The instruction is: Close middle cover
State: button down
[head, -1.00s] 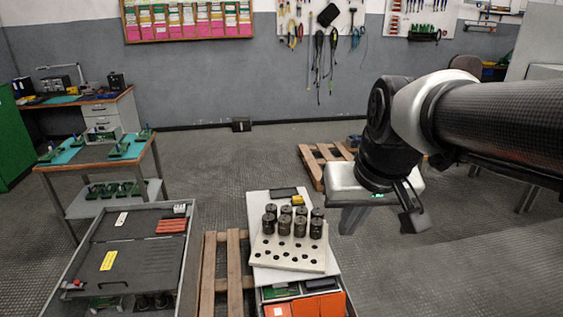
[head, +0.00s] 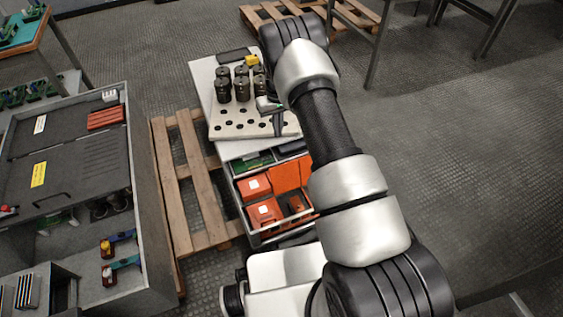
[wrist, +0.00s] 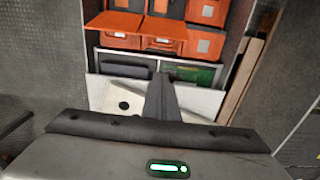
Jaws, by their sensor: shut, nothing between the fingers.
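A long grey open-topped cabinet (head: 140,185) stands at the left in the head view. A dark grey panel with a yellow label (head: 80,170) lies across its middle and looks like the middle cover; a handle shows at its near edge. Another panel with a white label (head: 57,122) lies behind it. The near part of the cabinet is open. I cannot tell whether the middle panel is fully seated. My gripper (head: 277,127) is shut and empty, right of the cabinet and apart from it. It points down over a perforated plate; its fingers (wrist: 160,97) show in the wrist view.
Several dark cylinders (head: 240,83) stand on the pale perforated plate (head: 225,133). In front of it, an open drawer holds orange boxes (head: 262,213), also in the wrist view (wrist: 160,36). A wooden pallet (head: 180,175) lies between cabinet and drawer unit.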

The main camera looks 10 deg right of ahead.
aim_at(284, 175)
jog(key=f+b, duration=0.1)
jog(key=f, duration=0.3)
jog(key=f+b, duration=0.1)
jog(key=f, duration=0.3)
jog(key=f+b, duration=0.1)
jog(key=f, duration=0.3)
jog(key=shift+s+f, duration=0.25)
jog(key=shift+s+d+r, duration=0.15)
jog(key=shift+s+r, duration=0.05)
jog(key=shift+s, duration=0.35)
jog(key=shift+s+d+r, duration=0.1)
jog(key=shift+s+r, duration=0.15)
jog(key=shift+s, duration=0.35)
jog(key=shift+s+d+r, duration=0.15)
jog(key=shift+s+r, duration=0.05)
jog(key=shift+s, duration=0.35)
